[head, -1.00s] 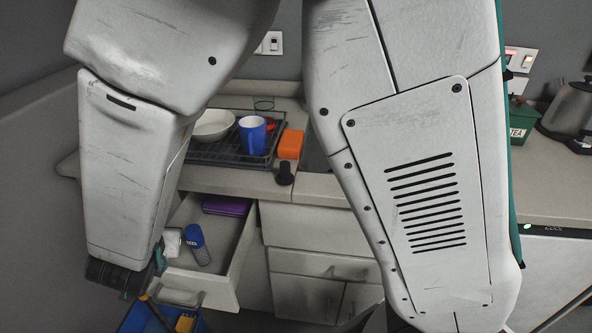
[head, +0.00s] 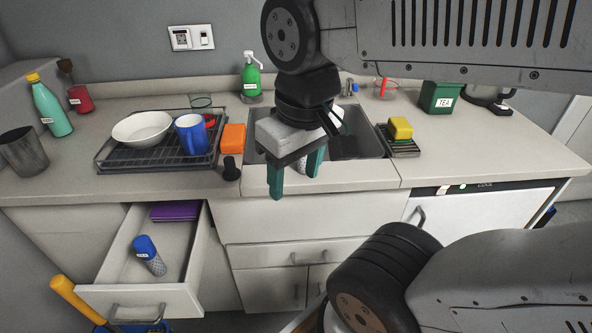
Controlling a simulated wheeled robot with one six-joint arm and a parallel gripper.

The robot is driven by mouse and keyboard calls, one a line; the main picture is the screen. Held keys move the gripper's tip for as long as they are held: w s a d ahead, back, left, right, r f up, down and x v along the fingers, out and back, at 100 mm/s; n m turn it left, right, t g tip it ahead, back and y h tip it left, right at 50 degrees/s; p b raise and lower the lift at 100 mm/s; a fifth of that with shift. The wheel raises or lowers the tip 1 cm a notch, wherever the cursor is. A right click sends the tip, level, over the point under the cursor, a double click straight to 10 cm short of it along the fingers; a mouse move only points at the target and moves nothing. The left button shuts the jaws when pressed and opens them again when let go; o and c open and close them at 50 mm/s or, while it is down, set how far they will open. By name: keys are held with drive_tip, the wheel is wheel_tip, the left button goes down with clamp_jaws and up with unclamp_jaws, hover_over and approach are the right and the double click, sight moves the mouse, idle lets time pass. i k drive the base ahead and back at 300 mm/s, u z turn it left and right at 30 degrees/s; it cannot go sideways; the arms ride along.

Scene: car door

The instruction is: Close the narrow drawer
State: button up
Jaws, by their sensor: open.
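The narrow drawer (head: 140,299) is pulled out below the counter at the left. Its front has a bar handle. Inside it lie a blue-capped grey cylinder (head: 148,256) with a label and a purple item (head: 175,211) towards the back. My gripper (head: 294,180) has teal fingers spread apart and pointing down, with nothing seen held between them. It is in front of the sink edge, above and to the right of the drawer, and apart from it.
A yellow handle (head: 77,297) and a blue object stand by the drawer's front left. A dish rack (head: 130,160) with a bowl (head: 142,128) and blue mug (head: 192,134) sits on the counter. A wider shut drawer (head: 270,254) lies right of the narrow one.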

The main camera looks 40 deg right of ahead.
sight(124, 287)
drive_tip(key=u, duration=0.6)
drive_tip(key=i, duration=0.55)
drive_tip(key=z, duration=0.5)
